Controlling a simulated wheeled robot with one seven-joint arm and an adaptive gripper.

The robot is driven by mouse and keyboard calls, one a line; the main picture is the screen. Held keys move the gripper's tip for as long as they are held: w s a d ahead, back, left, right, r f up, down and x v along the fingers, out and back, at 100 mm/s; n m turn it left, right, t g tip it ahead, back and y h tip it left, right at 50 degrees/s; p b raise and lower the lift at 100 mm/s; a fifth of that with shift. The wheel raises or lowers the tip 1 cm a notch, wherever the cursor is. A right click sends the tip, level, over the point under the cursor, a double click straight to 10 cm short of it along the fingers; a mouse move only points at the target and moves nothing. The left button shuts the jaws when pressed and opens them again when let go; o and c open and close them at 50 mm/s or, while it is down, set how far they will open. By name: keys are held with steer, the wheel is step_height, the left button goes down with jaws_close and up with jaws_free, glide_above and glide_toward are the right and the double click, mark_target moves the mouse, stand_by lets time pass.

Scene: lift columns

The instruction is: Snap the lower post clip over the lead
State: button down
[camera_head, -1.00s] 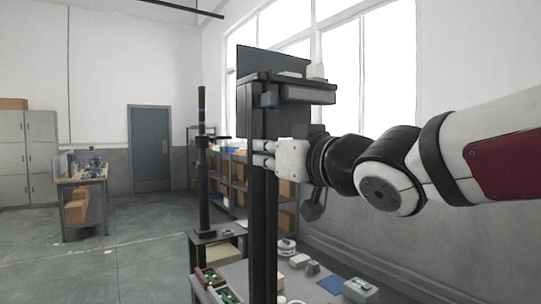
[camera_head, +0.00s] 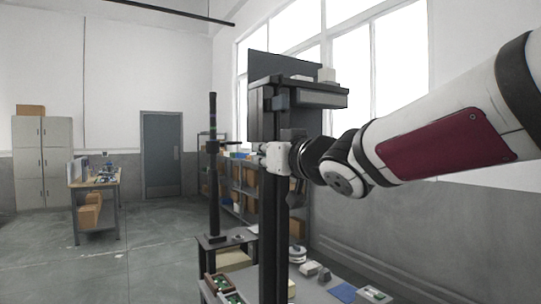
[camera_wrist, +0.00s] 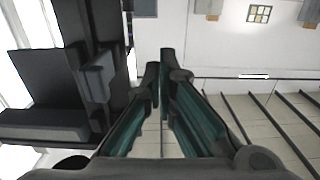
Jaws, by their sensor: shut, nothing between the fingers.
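A tall dark lift column (camera_head: 268,215) stands upright in the middle of the head view. A small grey block (camera_head: 280,102) sits on it near the top. A similar grey block shows on dark structure at the left of the wrist view (camera_wrist: 97,76); I cannot tell whether it is a clip. I cannot make out the lower post clip or the lead. My gripper (camera_wrist: 159,82) has dark fingers with teal inner sides, tips together and nothing between them. It is beside the dark structure, apart from the grey block. In the head view, my wrist is at the column's mid-height.
A dark panel and shelf (camera_head: 318,97) top the column. A second thin black column (camera_head: 213,165) stands left on a low table. Small parts and a blue pad (camera_head: 343,293) lie on the bench at lower right. Open floor (camera_head: 150,260) is at left.

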steer(key=shift+d, duration=0.1)
steer(key=shift+w+d+p, duration=0.35)
steer(key=shift+w+d, duration=0.25)
steer(key=shift+d, duration=0.25)
steer(key=shift+w+d+p, duration=0.4)
steer(key=shift+w+d, duration=0.15)
steer(key=shift+d, duration=0.25)
steer(key=shift+w+d+p, duration=0.35)
steer(key=shift+w+d, duration=0.25)
steer(key=shift+d, duration=0.25)
steer(key=shift+p+v, duration=0.7)
steer(key=shift+v, duration=1.55)
steer(key=shift+w+d, duration=0.55)
steer(key=shift+d, duration=0.3)
steer(key=shift+x, duration=1.15)
steer(key=shift+s, duration=0.1)
steer(key=p+v, duration=0.2)
steer(key=v, duration=0.5)
